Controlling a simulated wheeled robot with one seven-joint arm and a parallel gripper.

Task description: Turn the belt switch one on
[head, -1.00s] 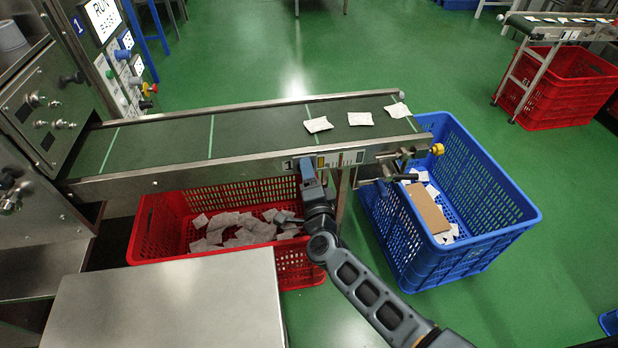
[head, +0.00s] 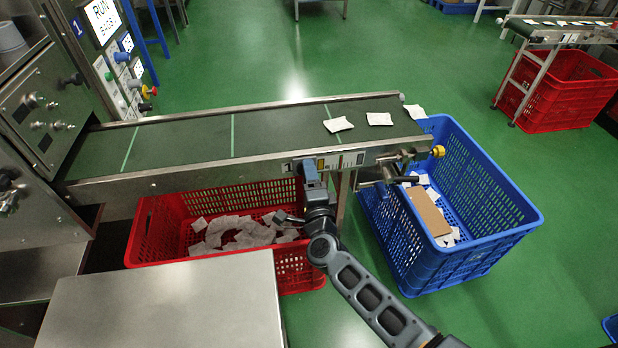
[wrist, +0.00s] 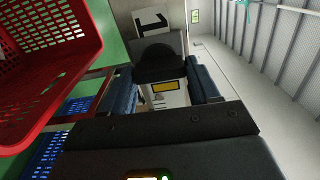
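The belt conveyor (head: 180,143) runs across the head view, with a number 1 plate (wrist: 151,20) on its side, seen in the wrist view. My gripper (head: 309,172) is up against the conveyor's near side rail, beside that plate. In the wrist view its two blue-grey fingers (wrist: 163,88) stand apart. A dark rounded part (wrist: 158,57), perhaps the switch, shows just above the gap, and a yellow label (wrist: 165,86) shows between the fingers. The switch's setting cannot be made out. In the head view my gripper hides that spot.
A red crate (head: 140,232) with teabags stands under the belt. A blue crate (head: 500,232) with teabags and a cardboard piece stands at the belt's right end. A steel table (head: 165,305) is in front.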

